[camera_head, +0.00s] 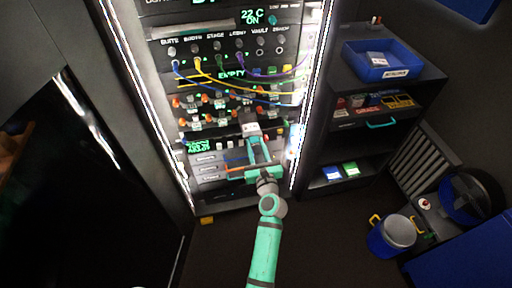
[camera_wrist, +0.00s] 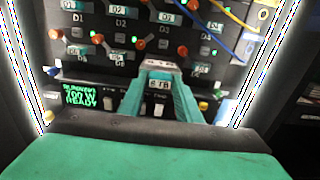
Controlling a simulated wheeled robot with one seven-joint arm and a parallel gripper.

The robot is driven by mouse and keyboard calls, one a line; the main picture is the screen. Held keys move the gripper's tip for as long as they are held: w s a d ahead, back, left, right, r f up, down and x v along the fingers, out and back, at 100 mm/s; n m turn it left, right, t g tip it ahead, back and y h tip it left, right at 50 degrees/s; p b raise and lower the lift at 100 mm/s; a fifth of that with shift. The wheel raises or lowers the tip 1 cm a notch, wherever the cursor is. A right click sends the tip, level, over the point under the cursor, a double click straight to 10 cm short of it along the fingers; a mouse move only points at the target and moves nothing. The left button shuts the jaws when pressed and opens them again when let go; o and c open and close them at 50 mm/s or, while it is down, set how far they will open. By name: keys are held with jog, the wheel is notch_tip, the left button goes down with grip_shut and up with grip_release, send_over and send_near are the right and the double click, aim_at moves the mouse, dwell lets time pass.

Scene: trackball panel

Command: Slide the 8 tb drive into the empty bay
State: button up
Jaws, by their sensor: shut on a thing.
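The 8 TB drive (camera_wrist: 158,84) shows its label between my gripper's teal fingers in the wrist view. In the head view its pale end (camera_head: 250,129) shows just beyond the fingers. My gripper (camera_head: 258,148) is shut on the drive, in front of the lower part of the drive rack. The labelled drive bays (camera_wrist: 120,25) are in rows beyond and above it, with orange-red knobs. The bay straight behind the drive is hidden by the drive and fingers. I cannot tell whether the drive's far end is inside a bay.
A green-lit display (camera_wrist: 79,93) is left of my gripper on the panel. Blue and yellow cables (camera_head: 215,77) hang across the panel above the bays. Bright light strips edge the rack on both sides. A shelf with a blue bin (camera_head: 382,62) stands to the right.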

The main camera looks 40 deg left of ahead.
aim_at(249, 121)
jog(key=shift+x, duration=6.3)
jog(key=o, duration=1.1)
jog(key=shift+w, duration=0.2)
jog(key=shift+s, duration=0.35)
jog(key=v, duration=1)
jog(key=shift+s+d, duration=0.15)
jog(key=shift+d, duration=0.05)
